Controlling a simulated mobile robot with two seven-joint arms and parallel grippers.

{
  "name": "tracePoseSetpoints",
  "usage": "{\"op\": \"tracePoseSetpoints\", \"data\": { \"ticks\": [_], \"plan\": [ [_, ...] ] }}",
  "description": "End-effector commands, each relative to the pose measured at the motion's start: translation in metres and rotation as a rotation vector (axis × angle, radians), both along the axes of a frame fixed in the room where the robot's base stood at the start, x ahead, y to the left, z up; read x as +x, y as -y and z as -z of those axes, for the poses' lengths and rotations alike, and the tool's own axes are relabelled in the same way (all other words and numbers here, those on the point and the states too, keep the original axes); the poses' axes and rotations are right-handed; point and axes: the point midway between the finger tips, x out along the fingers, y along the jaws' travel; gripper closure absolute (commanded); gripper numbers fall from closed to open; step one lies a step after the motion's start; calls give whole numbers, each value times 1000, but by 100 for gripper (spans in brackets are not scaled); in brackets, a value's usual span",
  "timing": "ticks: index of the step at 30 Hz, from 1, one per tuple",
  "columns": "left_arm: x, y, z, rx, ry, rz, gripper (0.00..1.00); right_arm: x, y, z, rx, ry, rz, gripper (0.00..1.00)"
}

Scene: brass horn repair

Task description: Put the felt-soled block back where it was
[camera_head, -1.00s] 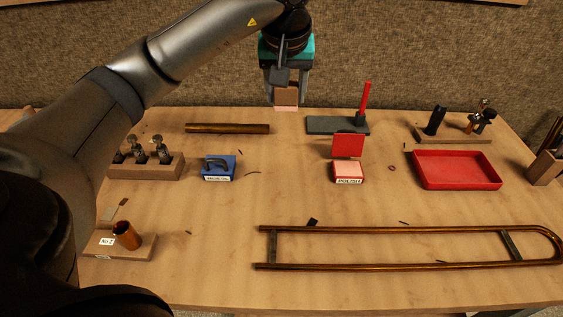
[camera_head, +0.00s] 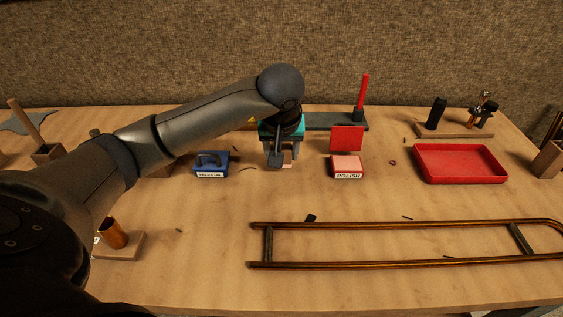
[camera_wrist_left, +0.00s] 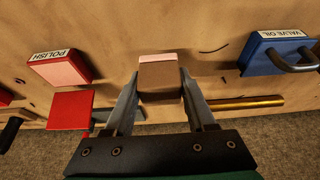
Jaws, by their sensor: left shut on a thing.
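The felt-soled block (camera_wrist_left: 160,80) is brown with a pale pink sole and sits between the fingers of my left gripper (camera_wrist_left: 160,92) in the left wrist view. In the head view the block (camera_head: 287,158) is mostly hidden behind the gripper (camera_head: 280,160), which is shut on it and points down. It is between the blue valve oil pad (camera_head: 211,165) and the open red polish box (camera_head: 347,168). I cannot tell whether the sole touches the table. My right gripper is not in view.
A dark base with a red upright (camera_head: 363,95) stands behind the gripper. A red tray (camera_head: 460,164) is at the right. A long brass slide (camera_head: 390,265) lies across the front. My left arm hides part of the left side.

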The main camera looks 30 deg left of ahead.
Motion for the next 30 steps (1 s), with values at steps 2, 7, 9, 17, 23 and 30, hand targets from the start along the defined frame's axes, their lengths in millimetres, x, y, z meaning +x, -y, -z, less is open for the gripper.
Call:
{"op": "tracePoseSetpoints", "data": {
  "ticks": [2,7,9,17,23,30],
  "plan": [
    [0,1,13,-1,-2,0,96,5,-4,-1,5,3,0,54],
    [0,0,26,0,-1,0,96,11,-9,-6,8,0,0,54],
    [0,0,27,1,1,1,96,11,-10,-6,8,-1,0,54],
    [0,0,27,1,1,1,96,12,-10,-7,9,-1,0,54],
    [0,0,29,0,0,0,38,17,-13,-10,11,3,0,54],
    [0,0,29,0,0,1,14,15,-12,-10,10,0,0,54]
  ]
}}
